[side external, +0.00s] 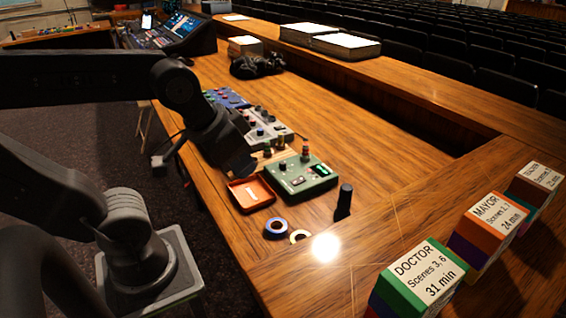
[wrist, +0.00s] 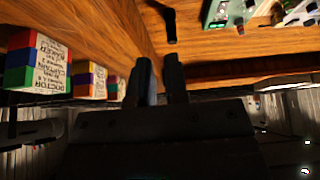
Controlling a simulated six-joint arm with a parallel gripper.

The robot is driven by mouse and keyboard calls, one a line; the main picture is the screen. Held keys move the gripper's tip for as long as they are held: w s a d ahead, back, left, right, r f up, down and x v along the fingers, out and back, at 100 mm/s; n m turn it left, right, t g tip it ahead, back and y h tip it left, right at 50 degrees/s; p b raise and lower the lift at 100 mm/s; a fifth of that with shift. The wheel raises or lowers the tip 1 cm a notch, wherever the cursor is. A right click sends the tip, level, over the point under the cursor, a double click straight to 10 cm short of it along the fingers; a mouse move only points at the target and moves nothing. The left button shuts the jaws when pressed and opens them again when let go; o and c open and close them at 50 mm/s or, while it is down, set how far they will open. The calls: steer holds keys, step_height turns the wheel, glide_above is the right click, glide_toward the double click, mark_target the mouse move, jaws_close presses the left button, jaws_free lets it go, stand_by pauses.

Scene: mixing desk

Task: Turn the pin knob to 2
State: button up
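A green box (side external: 302,175) stands on the wooden desk with a dark knob (side external: 283,166), a small lit display and other small controls on top. I cannot tell which control is the pin knob, and no number can be read. Part of the green box (wrist: 222,14) shows at the top edge of the wrist view. My gripper (wrist: 159,66) shows in the wrist view with two dark fingers apart and nothing seen between them. In the side view, my wrist end (side external: 238,163) hangs left of the green box, near the orange tray, apart from the box.
An orange tray (side external: 262,190) lies left of the green box. A black upright cylinder (side external: 344,198) stands at its front right, and tape rolls (side external: 276,228) lie in front. More control panels (side external: 262,128) sit behind. Labelled colored blocks (side external: 418,280) stand front right. The right desk surface is mostly clear.

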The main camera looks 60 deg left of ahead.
steer(key=o, duration=0.5)
steer(key=w+a+n, duration=0.1)
steer(key=w, duration=0.1)
steer(key=w+a+r+n+g, duration=0.1)
steer(key=w, duration=0.1)
steer(key=w+a+r+n, duration=0.1)
steer(key=w, duration=0.2)
steer(key=shift+w+a+y, duration=0.1)
steer(key=shift+a+y, duration=0.15)
steer(key=shift+y, duration=0.05)
steer(key=shift+c, duration=0.2)
steer(key=shift+o, duration=1.1)
steer(key=w+a+f+n+g, duration=0.1)
steer(key=w+a+n+g, duration=0.1)
steer(key=w+a+n, duration=0.2)
steer(key=w+a, duration=0.2)
steer(key=w, duration=0.2)
steer(key=shift+w+a+n, duration=0.15)
steer(key=shift+a+n, duration=0.1)
steer(key=shift+n, duration=0.05)
steer(key=n+g, duration=0.3)
steer(key=n, duration=0.5)
glide_above(283, 163)
step_height(283, 163, down, 12)
step_height(283, 163, down, 13)
steer(key=shift+a+f, duration=0.1)
steer(key=shift+f, duration=0.05)
steer(key=c, duration=0.9)
